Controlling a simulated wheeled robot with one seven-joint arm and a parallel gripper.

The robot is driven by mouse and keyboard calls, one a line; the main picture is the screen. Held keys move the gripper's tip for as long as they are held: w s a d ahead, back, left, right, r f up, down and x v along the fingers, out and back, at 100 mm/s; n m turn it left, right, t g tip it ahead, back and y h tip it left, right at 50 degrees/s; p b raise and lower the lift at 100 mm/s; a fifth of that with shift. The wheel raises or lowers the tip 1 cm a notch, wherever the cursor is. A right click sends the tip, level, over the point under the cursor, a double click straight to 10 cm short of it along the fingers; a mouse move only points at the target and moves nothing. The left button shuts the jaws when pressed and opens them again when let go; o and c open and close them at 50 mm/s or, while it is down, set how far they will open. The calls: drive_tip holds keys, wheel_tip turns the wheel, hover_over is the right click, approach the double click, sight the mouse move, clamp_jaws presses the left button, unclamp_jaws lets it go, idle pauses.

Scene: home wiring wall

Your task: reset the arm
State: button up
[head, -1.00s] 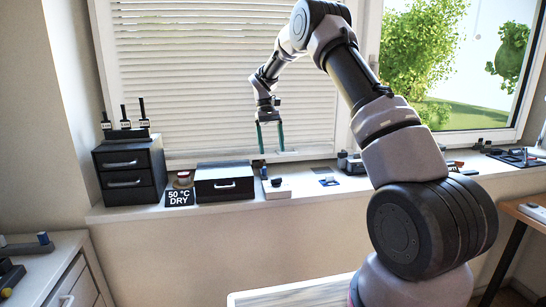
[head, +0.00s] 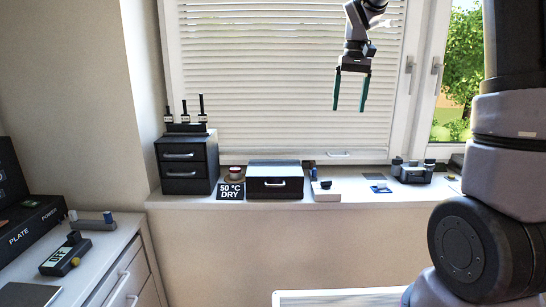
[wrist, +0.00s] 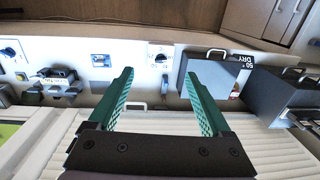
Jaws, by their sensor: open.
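My gripper (head: 350,92) hangs in front of the window blind, fingers pointing down, above the sill. Its two green fingers are apart with nothing between them. In the wrist view the same open fingers (wrist: 160,92) reach toward the sill, and the gap between them is empty. My arm comes in from the right side of the head view.
On the sill (head: 240,203) stand a black two-drawer cabinet (head: 187,165), a "50 °C DRY" sign (head: 230,191), a dark box with a handle (head: 275,182) and small devices (head: 411,173). A side cabinet (head: 125,265) is at left. The space around my gripper is clear.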

drive_tip(key=s+d+r+m+t, duration=0.1)
drive_tip(key=s+t, duration=0.1)
drive_tip(key=s, duration=0.5)
drive_tip(key=s+d+r+m+t, duration=0.1)
drive_tip(key=s+t, duration=0.1)
drive_tip(key=s, duration=0.6)
drive_tip(key=s+d+r+m+t+y, duration=0.1)
drive_tip(key=s+m+t, duration=0.1)
drive_tip(key=s, duration=0.6)
drive_tip(key=shift+r+t, duration=0.15)
drive_tip(key=shift+t, duration=0.45)
